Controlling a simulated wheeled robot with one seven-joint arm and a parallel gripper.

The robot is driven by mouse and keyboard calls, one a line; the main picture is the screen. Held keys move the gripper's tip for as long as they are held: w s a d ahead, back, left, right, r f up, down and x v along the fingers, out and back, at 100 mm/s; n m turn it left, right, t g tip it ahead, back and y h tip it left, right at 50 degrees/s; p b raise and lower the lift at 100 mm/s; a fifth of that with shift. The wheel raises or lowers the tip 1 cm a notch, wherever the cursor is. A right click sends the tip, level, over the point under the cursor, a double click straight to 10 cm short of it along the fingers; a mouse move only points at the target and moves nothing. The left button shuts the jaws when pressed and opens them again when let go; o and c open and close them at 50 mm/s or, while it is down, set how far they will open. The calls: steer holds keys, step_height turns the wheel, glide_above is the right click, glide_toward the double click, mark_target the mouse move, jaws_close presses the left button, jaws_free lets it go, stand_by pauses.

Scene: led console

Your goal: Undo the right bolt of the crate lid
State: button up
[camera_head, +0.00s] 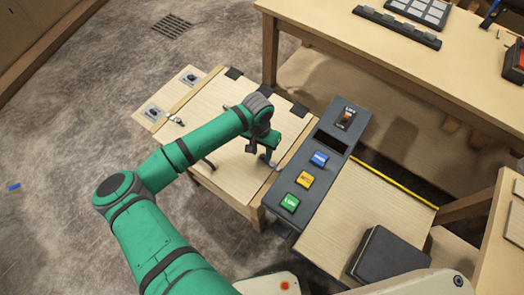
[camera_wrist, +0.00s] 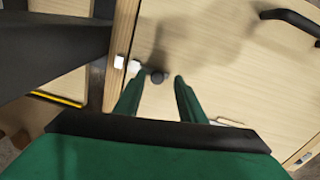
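The crate lid (camera_head: 228,110) is a pale wooden panel with a black handle, which shows at the upper right of the wrist view (camera_wrist: 290,18). The right bolt (camera_head: 266,158) is at the lid's right edge, close to the console. My gripper (camera_head: 259,150) is over this bolt, pointing down.
A dark console (camera_head: 327,152) with blue, yellow and green buttons and a switch stands close on the right of the crate. Another bolt (camera_head: 175,119) is at the lid's left edge. A side board (camera_head: 168,97) with two dark fittings lies left. A workbench (camera_head: 400,55) stands behind.

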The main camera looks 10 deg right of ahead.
mark_target(260, 156)
step_height(260, 156, up, 11)
steer(key=shift+w+a+f, duration=0.15)
steer(key=shift+w+a, duration=0.05)
steer(key=shift+a, duration=0.05)
stand_by(0.3)
steer(key=shift+a, duration=0.1)
